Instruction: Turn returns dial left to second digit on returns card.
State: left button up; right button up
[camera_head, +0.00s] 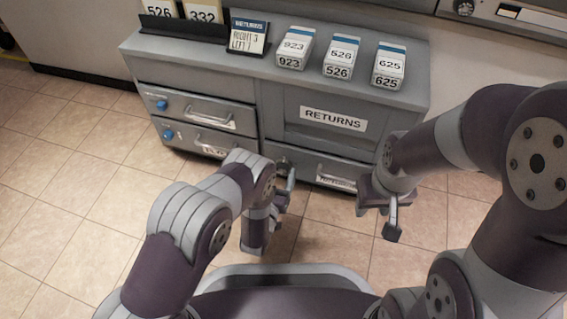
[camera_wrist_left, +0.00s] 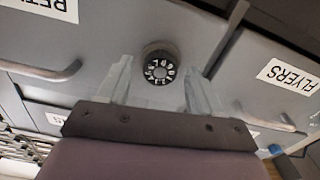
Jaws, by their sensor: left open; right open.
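The returns dial (camera_wrist_left: 161,68) is a round black knob with white digits, on the grey cabinet front. In the left wrist view it lies between the two pale fingers of my left gripper (camera_head: 284,177), which is open; I cannot tell whether they touch it. In the head view my left gripper and arm partly hide the dial. The returns card (camera_head: 247,37) stands on the cabinet top, with handwriting that seems to read "RIGHT 3" and "LEFT 1"; the last digit is unsure. My right gripper (camera_head: 378,217) is open and empty, in front of the cabinet's right side.
Three boxes labelled 923 (camera_head: 294,47), 526 (camera_head: 341,57) and 625 (camera_head: 388,66) stand on the cabinet top. A RETURNS panel (camera_head: 333,118) is below them. Left drawers have blue knobs (camera_head: 161,104) and bar handles. The tiled floor at left is clear.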

pick_arm(q)
jog(key=c, duration=1.1)
jog(key=shift+o, duration=0.2)
jog(key=shift+r+n, duration=0.1)
jog(key=shift+n, duration=0.2)
